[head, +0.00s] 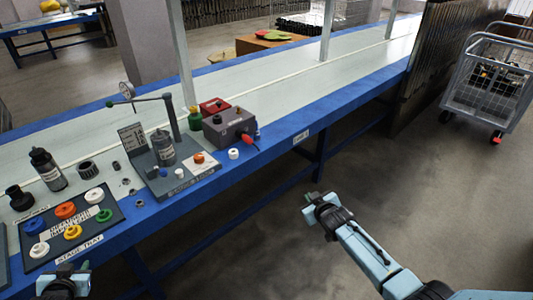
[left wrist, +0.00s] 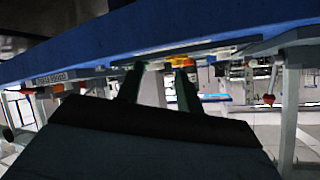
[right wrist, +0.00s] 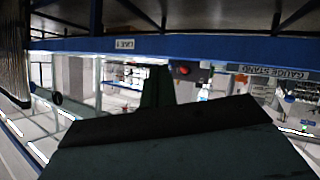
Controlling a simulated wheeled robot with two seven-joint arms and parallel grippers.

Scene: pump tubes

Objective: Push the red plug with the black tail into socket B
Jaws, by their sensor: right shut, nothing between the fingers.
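A red plug (head: 247,139) lies at the right side of a grey box (head: 229,128) with a black knob, near the blue table edge. Its black tail is too small to make out clearly. I cannot make out which hole is socket B. My left gripper (head: 66,270) is low at the bottom left, by the stage tray's front; its two fingers (left wrist: 158,88) stand apart and empty in the left wrist view. My right gripper (head: 308,206) hangs over the floor in front of the table, shut and empty, well away from the plug; its fingers (right wrist: 157,88) show together in the right wrist view.
A stage tray (head: 110,225) with several coloured caps lies at the left. A gauge stand (head: 158,184) with a bottle and a lever arm stands between tray and grey box. A red box (head: 213,106) is behind. The table is clear to the right.

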